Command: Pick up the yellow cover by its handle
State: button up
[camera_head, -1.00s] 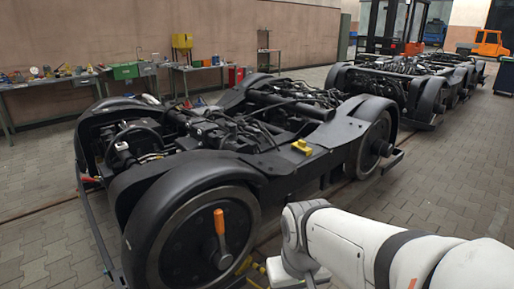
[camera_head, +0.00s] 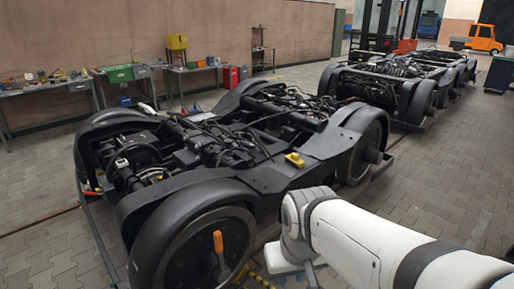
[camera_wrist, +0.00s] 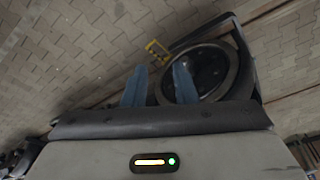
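The small yellow cover (camera_head: 294,160) sits on the black side frame of the near bogie in the head view. Its handle is too small to make out. My gripper (camera_wrist: 160,65) shows two blue fingers held apart with nothing between them. In the head view my white arm reaches in from the lower right, and its fingers are not clear there. A yellow piece (camera_wrist: 155,49) lies beyond the fingers in the wrist view, beside a dark wheel; I cannot tell whether it is the cover.
The near bogie (camera_head: 187,187) fills the middle, with a wheel bearing an orange handle (camera_head: 218,242) in front. Another bogie (camera_head: 395,85) stands behind. Workbenches (camera_head: 85,83) line the left wall. Paved floor (camera_head: 450,170) at the right is clear.

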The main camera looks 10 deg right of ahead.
aim_at(294, 157)
jog(key=z, duration=1.6)
jog(key=i, duration=4.15)
jog(key=u, duration=3.1)
